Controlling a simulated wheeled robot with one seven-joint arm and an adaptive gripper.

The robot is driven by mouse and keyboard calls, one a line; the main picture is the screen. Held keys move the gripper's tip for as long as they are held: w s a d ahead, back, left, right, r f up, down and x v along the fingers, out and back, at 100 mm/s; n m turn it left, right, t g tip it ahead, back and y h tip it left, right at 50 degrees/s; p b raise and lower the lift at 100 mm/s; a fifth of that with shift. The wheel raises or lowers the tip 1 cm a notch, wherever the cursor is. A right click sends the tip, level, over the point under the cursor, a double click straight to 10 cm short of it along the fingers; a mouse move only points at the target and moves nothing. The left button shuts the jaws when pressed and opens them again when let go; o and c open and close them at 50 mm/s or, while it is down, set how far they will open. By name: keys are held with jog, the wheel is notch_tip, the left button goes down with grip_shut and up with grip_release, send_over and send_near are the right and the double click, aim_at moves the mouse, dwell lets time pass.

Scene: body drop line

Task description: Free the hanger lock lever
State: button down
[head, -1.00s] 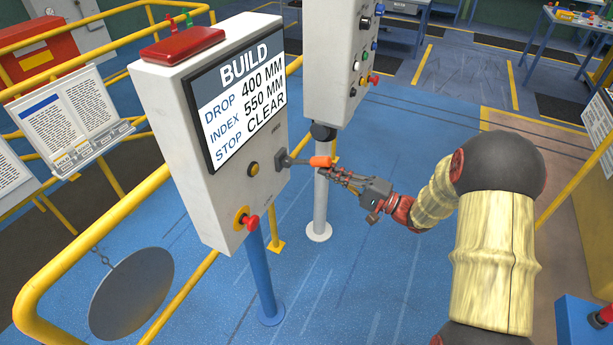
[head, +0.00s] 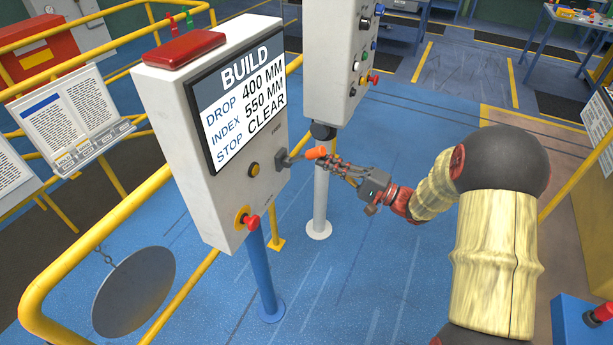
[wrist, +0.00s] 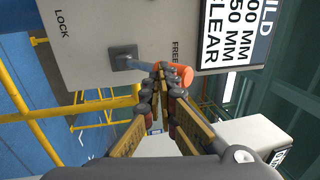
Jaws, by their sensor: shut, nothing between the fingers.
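The hanger lock lever is a grey rod with an orange grip (head: 316,153) on the side of the white control box. Its dark square base (head: 282,159) is fixed to that side. In the wrist view the rod runs right from its base (wrist: 124,59), and the orange grip (wrist: 183,75) lies by the FREE label (wrist: 175,52). The LOCK label (wrist: 62,23) is on the opposite side of the base. My gripper (head: 326,162) is shut and empty, with its fingertips (wrist: 163,72) right beside the grip. I cannot tell whether they touch it.
The box's screen (head: 240,105) reads BUILD, DROP 400 MM, INDEX 550 MM, STOP CLEAR. A red mushroom button (head: 251,222) sits lower on the box. A grey button post (head: 342,60) stands close behind. Yellow rails (head: 95,240) run at left. Blue floor (head: 350,280) is open below the arm.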

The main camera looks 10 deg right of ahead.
jog(key=b+v, duration=0.3)
jog(key=v, duration=0.3)
jog(key=shift+s+d+f, duration=0.25)
jog(key=shift+f, duration=0.2)
dwell(0.6)
dwell(0.4)
